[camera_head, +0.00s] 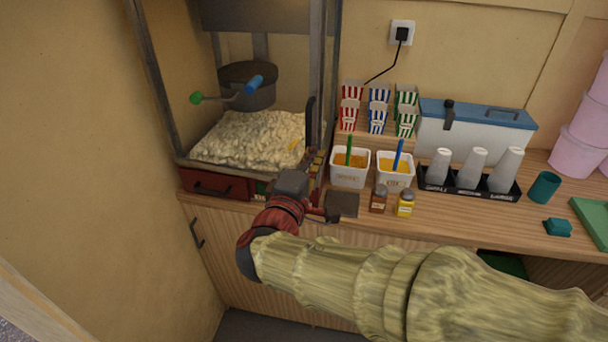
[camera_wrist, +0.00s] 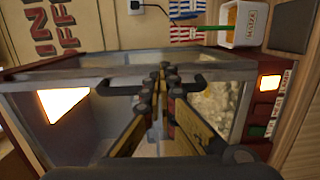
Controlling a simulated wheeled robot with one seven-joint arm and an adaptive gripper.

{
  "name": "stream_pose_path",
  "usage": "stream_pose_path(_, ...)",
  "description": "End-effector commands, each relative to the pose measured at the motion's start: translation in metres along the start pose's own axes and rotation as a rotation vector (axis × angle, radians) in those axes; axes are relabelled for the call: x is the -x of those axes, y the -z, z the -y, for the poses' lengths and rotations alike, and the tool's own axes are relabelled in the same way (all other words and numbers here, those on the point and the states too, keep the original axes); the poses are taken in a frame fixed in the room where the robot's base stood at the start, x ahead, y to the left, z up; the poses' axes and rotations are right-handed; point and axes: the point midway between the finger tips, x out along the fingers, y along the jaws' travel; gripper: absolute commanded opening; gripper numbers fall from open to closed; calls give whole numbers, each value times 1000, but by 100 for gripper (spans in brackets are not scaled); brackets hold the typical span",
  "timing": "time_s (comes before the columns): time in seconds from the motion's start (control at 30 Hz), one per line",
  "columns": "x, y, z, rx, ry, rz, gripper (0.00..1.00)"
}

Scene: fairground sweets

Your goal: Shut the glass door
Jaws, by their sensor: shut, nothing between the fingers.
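The popcorn machine stands at the left of the counter in the head view. Its glass door has a dark metal frame (camera_wrist: 60,75) and a black upright handle (camera_head: 310,118), which also shows in the wrist view (camera_wrist: 190,84). My gripper (camera_head: 318,158) is at the machine's right front edge, below the handle in the head view. In the wrist view my gripper (camera_wrist: 165,72) is shut and empty, its fingers in front of the handle's middle, hiding that part. I cannot tell whether they touch the door, or whether it is slightly ajar.
Popcorn (camera_head: 250,140) lies inside the machine beneath a kettle (camera_head: 247,85). To the right are two white tubs (camera_head: 350,178) (camera_head: 395,181), small shakers (camera_head: 405,204), striped boxes (camera_head: 377,118) and a cup rack (camera_head: 470,190). My arm spans the counter's front.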

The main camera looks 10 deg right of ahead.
Motion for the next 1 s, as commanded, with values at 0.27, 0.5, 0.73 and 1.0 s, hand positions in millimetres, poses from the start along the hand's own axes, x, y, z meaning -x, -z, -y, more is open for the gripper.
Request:
stream_pose_path(0.27, -30, -3, 1, 1, -1, 2, 0)
stream_pose_path(0.5, -37, -1, -1, 1, 0, -2, 0)
stream_pose_path(0.73, -36, 0, -1, 1, -1, -6, 0)
stream_pose_path(1.0, -36, 1, 0, 0, -1, -7, 0)
